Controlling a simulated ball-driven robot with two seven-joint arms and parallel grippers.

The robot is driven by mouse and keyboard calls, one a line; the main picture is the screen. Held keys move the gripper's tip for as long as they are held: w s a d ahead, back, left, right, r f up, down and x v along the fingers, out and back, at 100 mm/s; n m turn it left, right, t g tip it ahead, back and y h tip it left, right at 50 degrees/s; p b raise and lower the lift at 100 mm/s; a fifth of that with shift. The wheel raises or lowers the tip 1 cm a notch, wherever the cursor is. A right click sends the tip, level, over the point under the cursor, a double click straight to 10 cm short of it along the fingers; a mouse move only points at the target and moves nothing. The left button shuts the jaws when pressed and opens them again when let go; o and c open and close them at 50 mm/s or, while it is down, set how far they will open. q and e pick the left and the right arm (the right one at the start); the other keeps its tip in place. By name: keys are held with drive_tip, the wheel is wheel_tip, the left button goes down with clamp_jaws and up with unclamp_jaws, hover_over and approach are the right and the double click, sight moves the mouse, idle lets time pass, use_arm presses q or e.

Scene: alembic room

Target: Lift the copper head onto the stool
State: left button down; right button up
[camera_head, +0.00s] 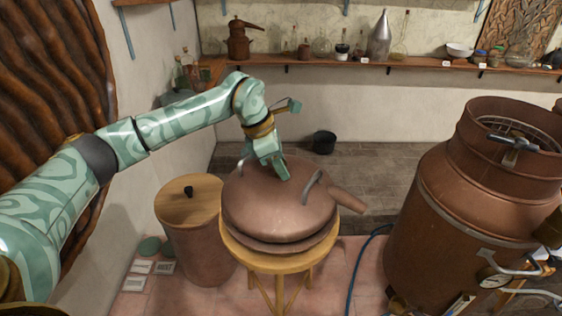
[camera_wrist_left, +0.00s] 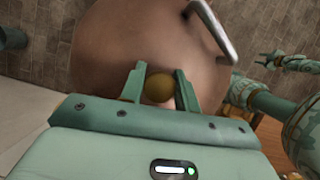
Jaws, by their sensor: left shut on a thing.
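The copper head (camera_head: 275,216), a wide brown dome with a side spout and a grey bar handle, is over the round wooden stool (camera_head: 235,252). Its lower rim is at the stool's top; I cannot tell whether it rests fully or hovers slightly. My left gripper (camera_head: 282,176) is at the dome's top, shut on the copper head. In the left wrist view, its two fingers (camera_wrist_left: 160,88) stand either side of a brassy round knob, with the dome (camera_wrist_left: 135,40) beyond. At that view's right, what looks like my right gripper (camera_wrist_left: 268,61) is small and away from the dome.
A wooden-lidded copper drum (camera_head: 192,235) stands close left of the stool. A large copper still pot (camera_head: 430,215) stands at right. A blue hose (camera_head: 358,268) lies on the floor between. A black bucket (camera_head: 323,142) and a long shelf (camera_head: 400,66) are behind.

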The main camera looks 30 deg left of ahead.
use_arm(q)
drive_tip(key=shift+r, duration=0.2)
idle(0.3)
drive_tip(key=shift+r+p, duration=0.2)
drive_tip(key=shift+p, duration=0.15)
drive_tip(key=shift+f, duration=0.2)
drive_tip(key=shift+f+b, duration=0.5)
drive_tip(key=shift+f, duration=0.35)
idle(0.7)
